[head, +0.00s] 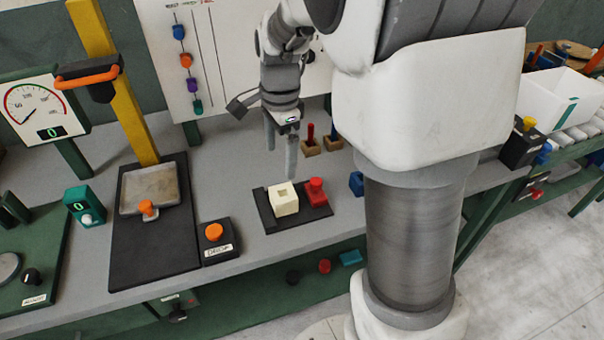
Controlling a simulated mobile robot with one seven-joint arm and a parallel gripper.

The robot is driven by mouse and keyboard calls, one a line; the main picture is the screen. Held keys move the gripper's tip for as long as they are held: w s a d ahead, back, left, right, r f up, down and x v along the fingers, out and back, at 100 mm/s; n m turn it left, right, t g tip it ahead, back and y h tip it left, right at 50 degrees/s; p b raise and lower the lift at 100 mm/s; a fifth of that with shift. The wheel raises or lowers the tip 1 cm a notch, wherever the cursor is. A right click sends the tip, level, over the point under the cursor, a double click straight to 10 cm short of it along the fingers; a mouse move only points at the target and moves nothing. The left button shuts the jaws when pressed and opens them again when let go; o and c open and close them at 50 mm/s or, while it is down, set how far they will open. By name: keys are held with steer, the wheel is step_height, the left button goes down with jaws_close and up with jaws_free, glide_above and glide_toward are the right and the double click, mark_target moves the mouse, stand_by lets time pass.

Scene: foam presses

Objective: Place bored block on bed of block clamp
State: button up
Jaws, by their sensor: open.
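The bored block (284,204) is a cream cube with a square hole in its top. It appears to sit on the dark bed of the block clamp (266,213), beside the clamp's red part (316,192). The contact under the block is hidden. My gripper (281,167) points down just above and behind the block in the picture. Its two fingers are apart, with nothing seen between them, and they look clear of the block.
Small wooden holders (310,147) stand behind the clamp, one with a red peg. A blue piece (356,183) lies right of it. A button box (219,243) and a press with a yellow column (115,85) stand left. A white bin (560,100) is far right.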

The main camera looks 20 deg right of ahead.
steer(key=s+r+n+t, duration=0.2)
steer(key=s+r+n, duration=0.2)
steer(key=s+n, duration=0.4)
steer(key=s+r+n+t, duration=0.3)
steer(key=s+r+n, duration=0.2)
steer(key=s+n, duration=0.3)
steer(key=s, duration=0.2)
steer(key=shift+s+r, duration=0.15)
steer(key=shift+s, duration=0.2)
steer(key=shift+r+p, duration=0.4)
steer(key=shift+d, duration=0.15)
